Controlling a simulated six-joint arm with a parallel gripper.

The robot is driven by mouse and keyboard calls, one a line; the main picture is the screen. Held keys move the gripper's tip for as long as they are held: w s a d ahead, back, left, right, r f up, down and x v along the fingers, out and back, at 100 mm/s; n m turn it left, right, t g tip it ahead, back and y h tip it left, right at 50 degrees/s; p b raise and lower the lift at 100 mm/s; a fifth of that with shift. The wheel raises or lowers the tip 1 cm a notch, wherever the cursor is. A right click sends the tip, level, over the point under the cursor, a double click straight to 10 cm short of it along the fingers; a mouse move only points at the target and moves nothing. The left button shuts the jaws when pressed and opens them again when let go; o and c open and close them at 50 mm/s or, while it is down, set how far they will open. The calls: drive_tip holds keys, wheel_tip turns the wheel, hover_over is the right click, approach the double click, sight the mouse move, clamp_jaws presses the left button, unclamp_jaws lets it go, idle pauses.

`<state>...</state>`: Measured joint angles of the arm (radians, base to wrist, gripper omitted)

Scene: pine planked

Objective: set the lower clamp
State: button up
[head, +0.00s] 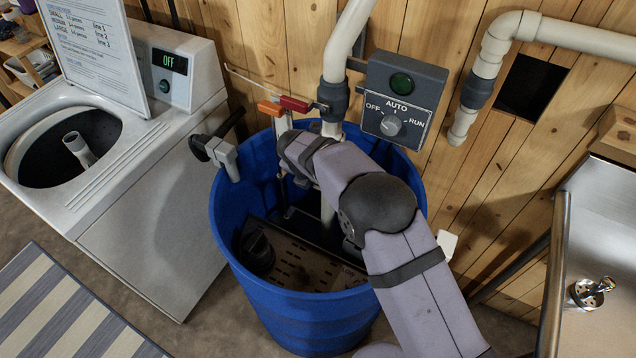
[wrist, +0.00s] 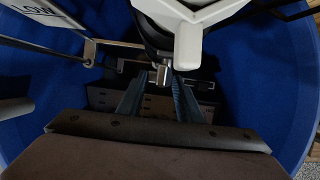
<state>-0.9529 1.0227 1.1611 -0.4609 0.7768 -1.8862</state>
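My gripper (wrist: 160,82) points down inside the blue barrel (head: 300,322). In the wrist view its two fingers stand apart, with a small metal stub (wrist: 162,74) at or just beyond the fingertips; I cannot tell whether they touch it. The stub sits under a dark round part with a white body (wrist: 188,45). I cannot make out for certain which part is the lower clamp. In the head view my arm hides the fingertips.
A dark perforated plate (head: 305,268) and a black cylinder (head: 258,250) lie in the barrel. An orange lever (head: 270,108) and a red lever (head: 294,104) are at its back rim. The control box (head: 403,98), with its knob at AUTO, and pipes are behind. A washer (head: 150,185) stands left.

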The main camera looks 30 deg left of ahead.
drive_tip(key=c, duration=0.3)
drive_tip(key=shift+d, duration=0.1)
drive_tip(key=shift+d+m+y, duration=0.15)
drive_tip(key=shift+d+y, duration=0.05)
drive_tip(key=shift+y, duration=0.5)
drive_tip(key=shift+d+m+y, duration=0.15)
drive_tip(key=shift+y, duration=0.55)
drive_tip(key=o, duration=1.1)
drive_tip(key=shift+c, duration=0.2)
